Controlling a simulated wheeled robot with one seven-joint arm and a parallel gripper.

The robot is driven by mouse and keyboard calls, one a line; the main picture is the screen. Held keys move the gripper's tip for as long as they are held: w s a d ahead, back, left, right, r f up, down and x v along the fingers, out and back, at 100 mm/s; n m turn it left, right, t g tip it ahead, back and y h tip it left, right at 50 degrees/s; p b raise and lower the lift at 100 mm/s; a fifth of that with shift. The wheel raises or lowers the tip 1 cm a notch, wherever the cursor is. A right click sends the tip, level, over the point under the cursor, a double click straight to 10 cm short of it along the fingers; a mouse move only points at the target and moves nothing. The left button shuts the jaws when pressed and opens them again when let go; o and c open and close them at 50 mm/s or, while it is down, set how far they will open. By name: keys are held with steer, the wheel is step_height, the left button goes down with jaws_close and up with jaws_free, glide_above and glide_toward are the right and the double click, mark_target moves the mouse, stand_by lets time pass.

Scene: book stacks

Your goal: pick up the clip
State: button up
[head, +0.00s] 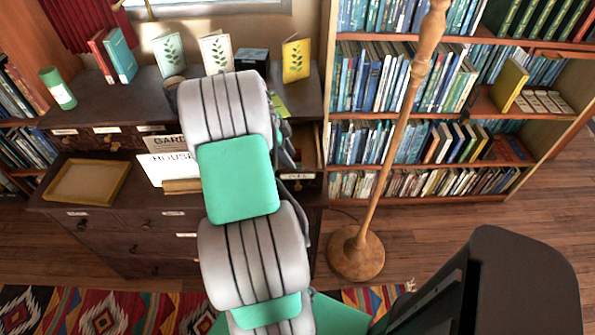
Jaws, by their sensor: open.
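I cannot make out a clip in the head view. A small yellow-green item (279,104) lies on the dresser top just right of my arm, but it is partly covered and I cannot tell what it is. My arm rises through the middle of the view in front of the dresser (130,210). It hides part of the dresser's top and front. My gripper's fingers are hidden behind the arm, so their distance to anything does not show. A small open compartment or drawer (309,150) shows right of the arm.
The dresser holds a wooden tray (85,182), a green cylinder (58,88), upright books (121,55), leaf-print cards (168,54), a dark box (251,61) and a yellow card (296,60). A wooden pole on a round base (356,254) stands right, before full bookshelves (430,117).

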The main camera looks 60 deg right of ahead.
steer(key=x, duration=0.5)
steer(key=shift+s+a+f+p, duration=0.15)
steer(key=shift+s+f+p, duration=0.1)
steer(key=shift+s+p, duration=0.15)
steer(key=shift+w, duration=0.1)
jaws_close()
